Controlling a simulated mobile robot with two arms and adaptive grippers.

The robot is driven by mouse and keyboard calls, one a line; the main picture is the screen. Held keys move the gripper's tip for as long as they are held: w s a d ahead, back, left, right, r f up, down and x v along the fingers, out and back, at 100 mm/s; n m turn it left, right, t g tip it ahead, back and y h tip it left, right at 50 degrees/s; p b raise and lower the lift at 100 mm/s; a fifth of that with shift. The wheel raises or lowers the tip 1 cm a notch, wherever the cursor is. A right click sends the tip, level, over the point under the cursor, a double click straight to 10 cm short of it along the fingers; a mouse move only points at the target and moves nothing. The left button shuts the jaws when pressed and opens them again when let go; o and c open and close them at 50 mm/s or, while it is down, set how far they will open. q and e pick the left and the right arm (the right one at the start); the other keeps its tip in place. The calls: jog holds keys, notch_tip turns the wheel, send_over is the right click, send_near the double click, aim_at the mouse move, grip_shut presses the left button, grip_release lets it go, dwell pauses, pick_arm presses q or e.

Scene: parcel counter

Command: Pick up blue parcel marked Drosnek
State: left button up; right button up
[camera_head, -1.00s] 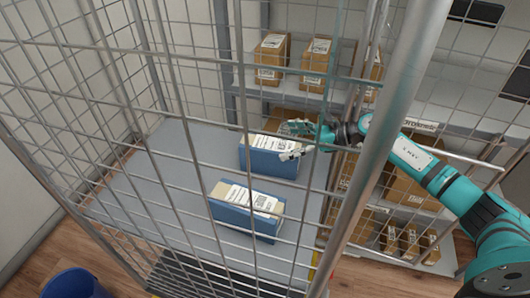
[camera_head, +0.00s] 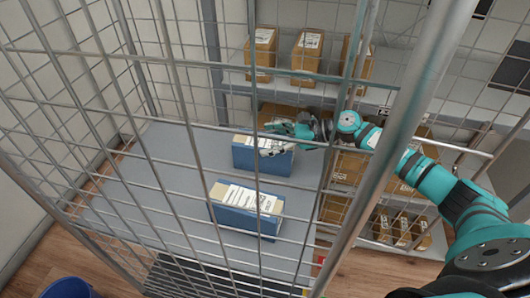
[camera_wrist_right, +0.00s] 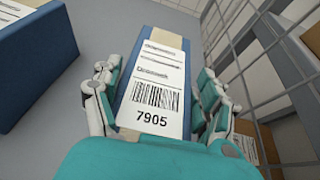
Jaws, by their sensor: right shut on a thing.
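Two blue parcels with white labels lie on a grey trolley deck (camera_head: 150,180) inside a wire cage. My right gripper (camera_head: 277,140) is at the right end of the farther blue parcel (camera_head: 256,162). In the right wrist view, my right gripper (camera_wrist_right: 158,80) has its fingers on both sides of this parcel (camera_wrist_right: 126,98) and is shut on it. Its label reads 7905; the name above is too blurred to read surely. The nearer blue parcel (camera_head: 237,220) stands apart; a blue parcel also shows upper left in the wrist view (camera_wrist_right: 45,50). My left gripper is out of view.
Wire mesh and a thick cage post (camera_head: 385,150) stand between the head camera and the parcels. Brown boxes (camera_head: 307,50) stand on shelves (camera_head: 235,83) behind the cage. A blue bin (camera_head: 68,288) is at lower left. The deck left of the parcels is clear.

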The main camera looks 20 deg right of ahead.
jog(key=shift+c, duration=1.2)
jog(key=shift+r, duration=0.1)
